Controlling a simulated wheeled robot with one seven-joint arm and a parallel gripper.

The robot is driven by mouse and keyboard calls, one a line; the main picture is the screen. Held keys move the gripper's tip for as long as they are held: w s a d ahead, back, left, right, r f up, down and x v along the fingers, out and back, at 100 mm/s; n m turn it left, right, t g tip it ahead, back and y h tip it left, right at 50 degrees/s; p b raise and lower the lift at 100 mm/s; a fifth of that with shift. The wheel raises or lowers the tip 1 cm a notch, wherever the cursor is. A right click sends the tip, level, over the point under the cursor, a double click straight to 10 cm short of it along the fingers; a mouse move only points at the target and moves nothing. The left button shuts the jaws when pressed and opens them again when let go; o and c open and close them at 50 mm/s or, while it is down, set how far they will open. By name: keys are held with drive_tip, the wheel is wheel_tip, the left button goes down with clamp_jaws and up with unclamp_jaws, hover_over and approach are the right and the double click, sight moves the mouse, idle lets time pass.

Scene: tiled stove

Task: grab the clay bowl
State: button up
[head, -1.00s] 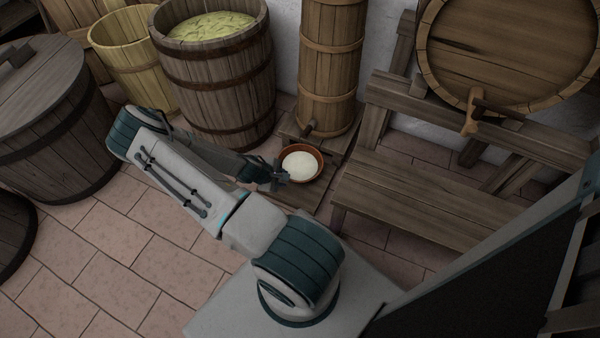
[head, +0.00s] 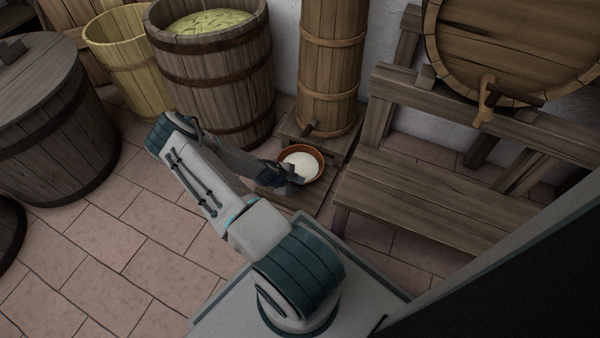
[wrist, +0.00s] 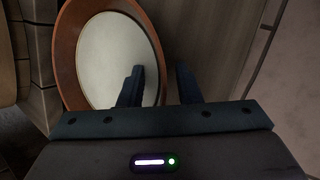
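The clay bowl (head: 321,167) is reddish brown with white contents and stands upright on a low wooden board at the foot of the tall barrel. My gripper (head: 294,177) is at the bowl's near left edge in the head view and covers part of it. In the wrist view the bowl (wrist: 68,48) fills the upper left. My gripper (wrist: 160,86) is open there, with one finger over the white inside and the other outside the rim. The rim shows between the fingers. I cannot tell whether either finger touches it.
A tall narrow barrel (head: 328,75) with a tap stands right behind the bowl. A wooden bench (head: 430,195) is close on the right. A large tub (head: 215,85) stands behind left. Tiled floor (head: 110,240) is free on the left.

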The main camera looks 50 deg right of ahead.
drive_tip(key=shift+b+x, duration=0.3)
drive_tip(key=shift+x, duration=0.85)
drive_tip(key=shift+r, duration=0.1)
clamp_jaws()
idle(0.4)
